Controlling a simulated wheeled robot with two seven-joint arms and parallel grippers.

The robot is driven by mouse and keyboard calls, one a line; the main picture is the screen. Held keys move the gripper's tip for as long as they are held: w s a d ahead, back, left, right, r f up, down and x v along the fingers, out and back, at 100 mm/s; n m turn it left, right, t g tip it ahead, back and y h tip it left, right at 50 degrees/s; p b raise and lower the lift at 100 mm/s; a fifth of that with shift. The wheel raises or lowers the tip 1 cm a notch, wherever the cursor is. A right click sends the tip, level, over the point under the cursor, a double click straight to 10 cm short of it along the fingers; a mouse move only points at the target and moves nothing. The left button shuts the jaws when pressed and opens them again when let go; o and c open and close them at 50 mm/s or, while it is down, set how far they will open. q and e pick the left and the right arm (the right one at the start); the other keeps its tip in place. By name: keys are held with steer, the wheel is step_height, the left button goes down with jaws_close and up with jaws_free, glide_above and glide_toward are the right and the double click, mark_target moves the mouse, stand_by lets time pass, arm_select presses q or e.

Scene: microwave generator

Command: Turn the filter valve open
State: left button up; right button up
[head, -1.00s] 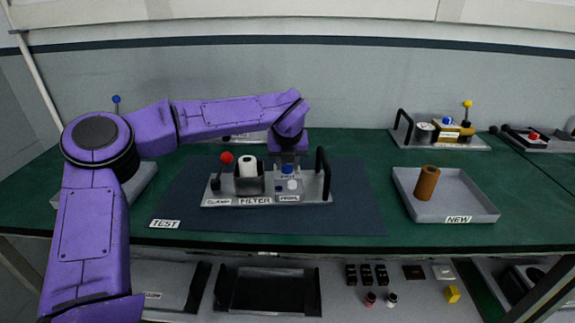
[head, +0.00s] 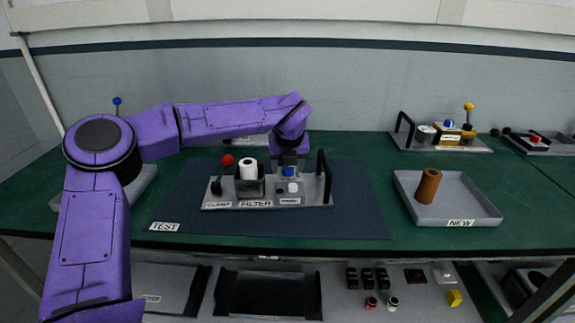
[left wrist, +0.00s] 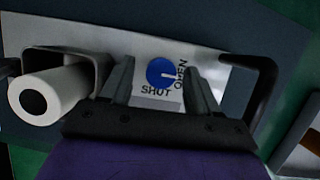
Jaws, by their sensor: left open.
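The filter valve is a round blue knob (head: 288,171) on the grey fixture plate (head: 222,204) on the dark mat. In the left wrist view, the blue knob (left wrist: 161,72) has "SHUT" printed below it and "OPEN" to its right; I cannot clearly tell its setting. My left gripper (head: 289,163) is above the knob, pointing down. In the wrist view its two fingers (left wrist: 161,88) are apart, one on each side of the knob; contact is not visible. A white hollow filter cylinder (head: 248,169) stands in its holder left of the knob. My right gripper is not in view.
A black handle (head: 323,176) rises at the plate's right end, close to my gripper. A grey "NEW" tray (head: 465,205) holds a brown cylinder (head: 428,186).

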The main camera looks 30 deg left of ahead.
arm_select(q)
steer(key=v, duration=1)
steer(key=shift+r+b, duration=0.15)
steer(key=shift+b, duration=0.3)
steer(key=shift+s, duration=0.1)
